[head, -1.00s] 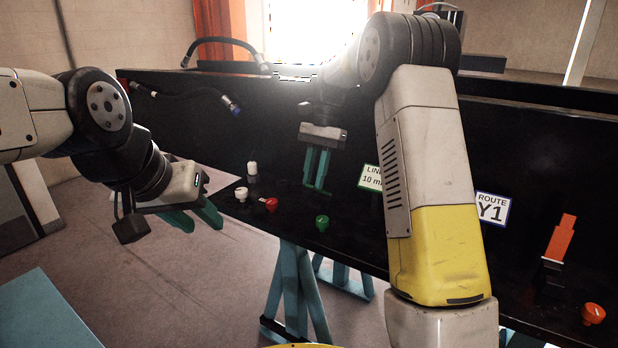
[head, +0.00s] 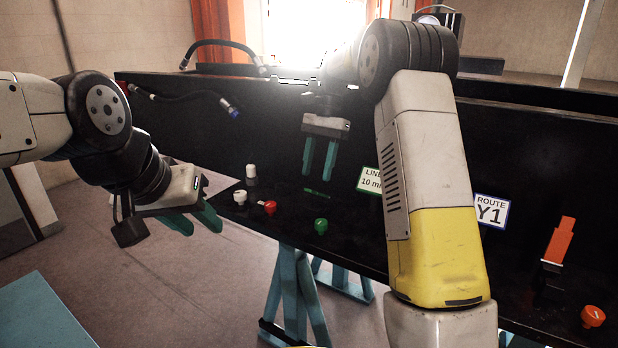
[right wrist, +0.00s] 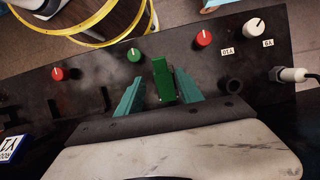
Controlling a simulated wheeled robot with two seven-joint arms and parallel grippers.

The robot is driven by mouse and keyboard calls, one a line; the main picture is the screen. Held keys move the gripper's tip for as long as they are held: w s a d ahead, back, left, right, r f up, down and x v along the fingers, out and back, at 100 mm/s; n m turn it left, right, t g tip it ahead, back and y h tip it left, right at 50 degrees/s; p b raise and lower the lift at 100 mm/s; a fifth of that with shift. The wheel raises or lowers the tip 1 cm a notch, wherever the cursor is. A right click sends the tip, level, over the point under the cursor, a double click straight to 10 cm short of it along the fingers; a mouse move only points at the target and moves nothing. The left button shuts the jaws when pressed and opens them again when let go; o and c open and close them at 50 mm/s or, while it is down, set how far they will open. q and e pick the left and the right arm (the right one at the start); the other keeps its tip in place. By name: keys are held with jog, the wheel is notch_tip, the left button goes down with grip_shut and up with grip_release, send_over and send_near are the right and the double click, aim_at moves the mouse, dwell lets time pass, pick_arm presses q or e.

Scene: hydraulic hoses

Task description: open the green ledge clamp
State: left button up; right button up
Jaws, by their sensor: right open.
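The green ledge clamp (head: 317,193) shows in the head view as a thin, low green bar on the black ledge. In the right wrist view its green piece (right wrist: 162,78) lies between my fingers, with gaps on both sides. My right gripper (head: 319,176) is open and empty, its fingers pointing down just above the clamp. Its teal fingers also show in the right wrist view (right wrist: 159,92). How the clamp's jaw stands is too dark to tell. My left gripper (head: 196,222) hangs at the left, away from the ledge, with its two fingers apart and nothing between them.
A green knob (head: 320,226), a red knob (head: 269,207) and white knobs (head: 240,197) stand along the ledge's front. An orange clamp (head: 561,240) and an orange-red knob (head: 593,316) are at the right. A dark hose (head: 190,97) hangs on the back panel.

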jog(key=shift+a+v, duration=0.2)
jog(key=shift+v, duration=1)
jog(key=shift+a+v, duration=0.2)
jog(key=shift+v, duration=0.95)
jog(key=shift+r, duration=0.1)
